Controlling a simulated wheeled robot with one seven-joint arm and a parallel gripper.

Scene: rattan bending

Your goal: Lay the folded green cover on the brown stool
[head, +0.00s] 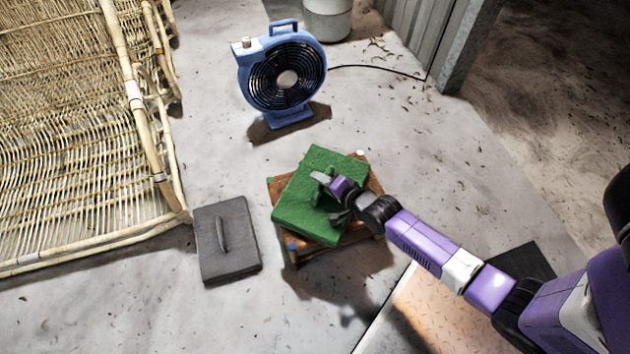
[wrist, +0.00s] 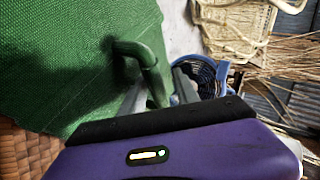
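The folded green cover (head: 322,168) is a thick square pad with a raised green handle. It lies over the brown stool (head: 365,233), turned a little against it and overhanging its left side. The stool's woven brown top (wrist: 25,150) shows beside the green cover (wrist: 60,55) in the wrist view. My gripper (head: 331,197) is over the cover with its fingers spread apart. In the wrist view, the green handle (wrist: 140,50) stands between the grey fingers; part of it is hidden.
A grey pad with a handle (head: 227,242) lies on the floor left of the stool. A blue fan (head: 285,78) stands behind, its cable running right. Rattan furniture (head: 70,130) fills the left. Bare floor lies between them.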

